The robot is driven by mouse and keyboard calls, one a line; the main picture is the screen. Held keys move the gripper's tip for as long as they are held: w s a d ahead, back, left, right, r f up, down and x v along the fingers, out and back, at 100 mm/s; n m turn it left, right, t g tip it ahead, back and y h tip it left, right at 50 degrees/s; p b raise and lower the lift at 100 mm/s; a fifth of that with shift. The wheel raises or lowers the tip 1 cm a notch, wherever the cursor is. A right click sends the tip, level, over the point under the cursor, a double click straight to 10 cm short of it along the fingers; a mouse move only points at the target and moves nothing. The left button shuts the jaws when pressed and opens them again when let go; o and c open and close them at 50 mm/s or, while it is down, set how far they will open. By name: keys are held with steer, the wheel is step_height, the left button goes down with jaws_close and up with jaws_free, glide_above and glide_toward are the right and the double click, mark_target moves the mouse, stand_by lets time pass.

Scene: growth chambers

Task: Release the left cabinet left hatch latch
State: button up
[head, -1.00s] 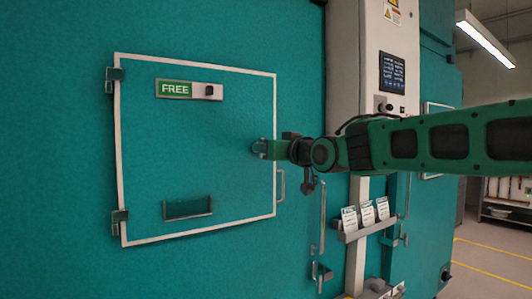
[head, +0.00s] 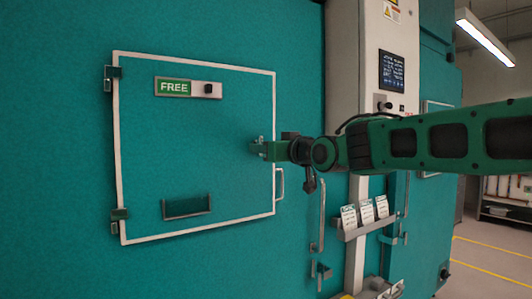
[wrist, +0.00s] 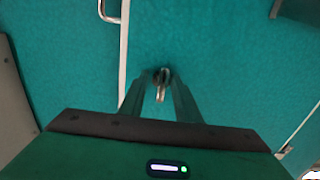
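The left cabinet's left hatch (head: 235,140) is a teal door with a white border, flush in the cabinet face. My gripper (head: 258,149) reaches in from the right, at the hatch's right part, just inside the white border. The small grey metal latch (head: 256,143) is at its fingertips and partly hidden by them. In the wrist view the latch (wrist: 162,88) stands between the two finger ends of my gripper (wrist: 162,80), which are close together around it.
A grey pull handle (head: 280,185) is just right of the hatch edge, below my gripper. Hinges (head: 114,78) are on the hatch's left side. A FREE sign (head: 188,88) and a lower recessed bracket (head: 187,207) are on the hatch. A card holder (head: 366,229) is on the white column.

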steer(key=shift+s, duration=0.1)
steer(key=v, duration=1)
steer(key=shift+d, duration=0.3)
steer(key=shift+s+f, duration=0.1)
steer(key=shift+s, duration=0.05)
